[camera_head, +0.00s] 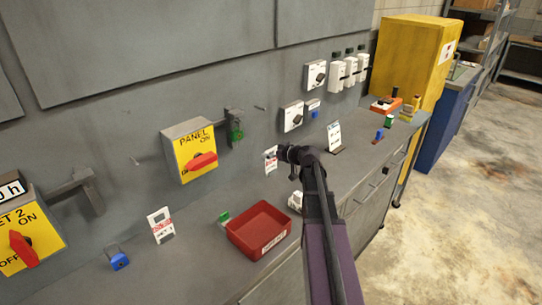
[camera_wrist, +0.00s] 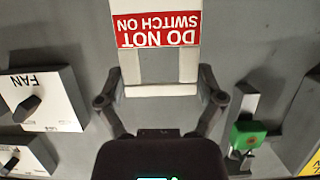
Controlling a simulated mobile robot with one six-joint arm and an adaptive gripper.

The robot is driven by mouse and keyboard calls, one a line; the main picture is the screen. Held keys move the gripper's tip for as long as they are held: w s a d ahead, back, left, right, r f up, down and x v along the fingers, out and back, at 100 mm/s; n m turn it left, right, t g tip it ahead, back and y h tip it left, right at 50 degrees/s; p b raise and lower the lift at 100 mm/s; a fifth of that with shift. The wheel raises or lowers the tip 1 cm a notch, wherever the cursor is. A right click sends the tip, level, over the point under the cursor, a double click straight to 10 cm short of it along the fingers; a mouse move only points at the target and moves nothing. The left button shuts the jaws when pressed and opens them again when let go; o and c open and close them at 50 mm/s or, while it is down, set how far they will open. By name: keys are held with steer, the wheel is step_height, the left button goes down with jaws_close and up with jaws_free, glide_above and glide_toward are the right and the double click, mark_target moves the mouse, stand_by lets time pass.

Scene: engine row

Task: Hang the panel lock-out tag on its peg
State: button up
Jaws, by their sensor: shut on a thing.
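My gripper (camera_head: 281,154) is shut on a white tag with a red band (camera_head: 270,160), held out in front of the grey wall. In the wrist view the tag (camera_wrist: 158,60) reads "DO NOT SWITCH ON" upside down, with its lower-shown end between the fingertips (camera_wrist: 160,88). The yellow PANEL switch box (camera_head: 188,143) with a red handle is left of my gripper. A small peg (camera_head: 260,107) sticks out of the wall right of the box, and another (camera_head: 136,160) left of it. I cannot tell which peg is the panel's.
A green padlock (camera_head: 236,134) hangs on a bracket beside the PANEL box; it also shows in the wrist view (camera_wrist: 248,134). A red tray (camera_head: 238,238) stands on the bench below. Another tag (camera_head: 160,224) and a blue padlock (camera_head: 119,261) are lower left. FAN switch (camera_wrist: 45,98) is nearby.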

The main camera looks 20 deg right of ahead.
steer(key=shift+r+p, duration=1.25)
steer(key=shift+r, duration=0.1)
steer(key=s+a+r+p, duration=0.1)
steer(key=s+a, duration=0.1)
steer(key=s, duration=0.5)
steer(key=s+a+r+p, duration=0.1)
steer(key=s+a, duration=0.2)
steer(key=s, duration=0.5)
steer(key=shift+s+r, duration=0.15)
steer(key=shift+d+r, duration=0.1)
steer(key=w+d+r+n+g+y+p, duration=0.1)
steer(key=w+d+r+n+y+p, duration=0.2)
steer(key=w+d+r+p, duration=0.3)
steer(key=w+r+p, duration=0.5)
steer(key=r+p, duration=0.2)
steer(key=shift+d+r+g+p, duration=0.15)
steer(key=shift+d+g+p, duration=0.05)
steer(key=shift+g+p, duration=0.2)
steer(key=shift+w+a, duration=0.1)
steer(key=shift+w, duration=0.25)
